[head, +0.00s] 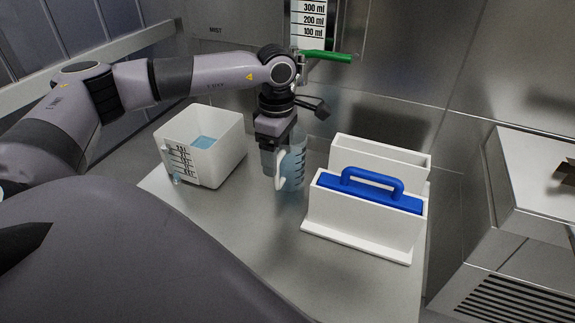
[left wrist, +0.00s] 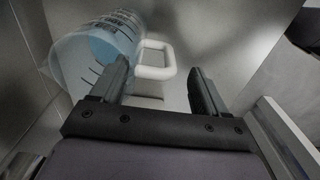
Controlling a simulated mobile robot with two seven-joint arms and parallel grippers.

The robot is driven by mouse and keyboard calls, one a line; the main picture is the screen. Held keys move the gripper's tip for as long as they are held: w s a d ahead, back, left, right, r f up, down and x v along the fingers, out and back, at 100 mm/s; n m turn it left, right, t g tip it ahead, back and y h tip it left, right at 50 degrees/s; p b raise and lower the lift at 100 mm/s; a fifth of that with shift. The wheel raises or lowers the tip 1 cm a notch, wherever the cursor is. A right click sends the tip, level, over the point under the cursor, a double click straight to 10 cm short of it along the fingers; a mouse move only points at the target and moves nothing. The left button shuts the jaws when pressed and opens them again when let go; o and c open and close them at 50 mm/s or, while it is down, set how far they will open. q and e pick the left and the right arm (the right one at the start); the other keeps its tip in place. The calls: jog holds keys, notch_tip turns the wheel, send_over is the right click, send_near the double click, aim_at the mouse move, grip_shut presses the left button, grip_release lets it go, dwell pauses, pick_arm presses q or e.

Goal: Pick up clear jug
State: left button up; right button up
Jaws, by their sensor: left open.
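A clear jug (head: 294,168) with bluish sides, dark markings and a white handle (head: 280,170) stands on the metal table, right of the white measuring container. My left gripper (head: 272,150) points down at the jug, and part of the jug is hidden behind it. In the left wrist view the jug (left wrist: 100,50) lies at the upper left and its white handle (left wrist: 155,60) shows ahead, between the fingers' directions. The left gripper (left wrist: 160,88) is open, with nothing seen held between its fingers. My right gripper is not in view.
A white container (head: 226,165) with blue content and a scale stands left of the jug. A white holder (head: 355,243) with a blue-handled piece (head: 375,184) stands close on the right. A scaled vessel with a green handle (head: 328,56) is behind. The front table (head: 260,235) is clear.

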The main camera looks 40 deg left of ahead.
pick_arm(q)
jog(key=shift+f, duration=0.85)
grip_shut()
jog(key=shift+r, duration=0.1)
jog(key=shift+s+d+r, duration=0.1)
jog(key=shift+s+r, duration=0.05)
jog(key=shift+r, duration=0.2)
notch_tip(320, 180, up, 6)
jog(key=shift+r, duration=0.15)
jog(key=s+d+b, duration=0.1)
jog(key=s+d, duration=0.2)
jog(key=s, duration=0.6)
jog(key=s+d+b, duration=0.1)
jog(key=s+d, duration=0.2)
jog(key=s, duration=0.6)
jog(key=shift+s, duration=0.35)
